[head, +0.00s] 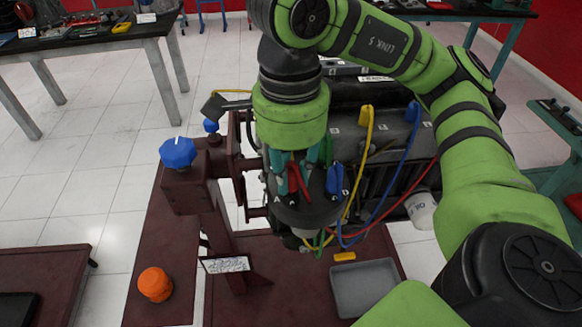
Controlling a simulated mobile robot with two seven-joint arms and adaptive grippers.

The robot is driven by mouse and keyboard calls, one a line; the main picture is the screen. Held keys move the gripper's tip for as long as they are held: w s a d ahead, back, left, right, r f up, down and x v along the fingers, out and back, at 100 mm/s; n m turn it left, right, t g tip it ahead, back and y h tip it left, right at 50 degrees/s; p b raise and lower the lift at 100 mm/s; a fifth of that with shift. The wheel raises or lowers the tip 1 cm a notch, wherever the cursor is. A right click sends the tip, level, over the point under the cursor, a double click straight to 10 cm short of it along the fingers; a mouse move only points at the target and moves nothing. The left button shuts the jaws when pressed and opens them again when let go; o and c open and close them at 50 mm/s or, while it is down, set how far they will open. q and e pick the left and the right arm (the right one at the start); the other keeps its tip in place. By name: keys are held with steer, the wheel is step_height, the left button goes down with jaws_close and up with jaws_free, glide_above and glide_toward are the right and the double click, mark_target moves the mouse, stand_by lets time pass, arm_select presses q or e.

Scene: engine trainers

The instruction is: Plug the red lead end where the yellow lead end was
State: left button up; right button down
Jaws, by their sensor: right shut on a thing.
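My right gripper (295,172) points down over the round black cap (310,214), its fingers closed around a red lead end (299,181). Whether the red end is seated or just above the cap, I cannot tell. A blue lead end (335,178) stands upright at the cap's right side. A yellow lead (350,200) runs from a yellow boot (366,117) on the engine down past the cap; its lower end is unclear. The red lead (410,177) crosses the engine's right side. My left gripper is not in view.
The dark engine block (375,97) stands behind the cap. A grey tray (364,288) lies on the red stand with a yellow piece (344,257) beside it. A blue knob (178,153) and an orange knob (155,284) rise at left. Tool tables stand farther off.

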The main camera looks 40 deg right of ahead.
steer(key=shift+f+b, duration=0.5)
stand_by(0.9)
steer(key=c, duration=1)
jaws_free()
steer(key=shift+c, duration=0.2)
step_height(320, 180, up, 12)
steer(key=shift+r, duration=0.1)
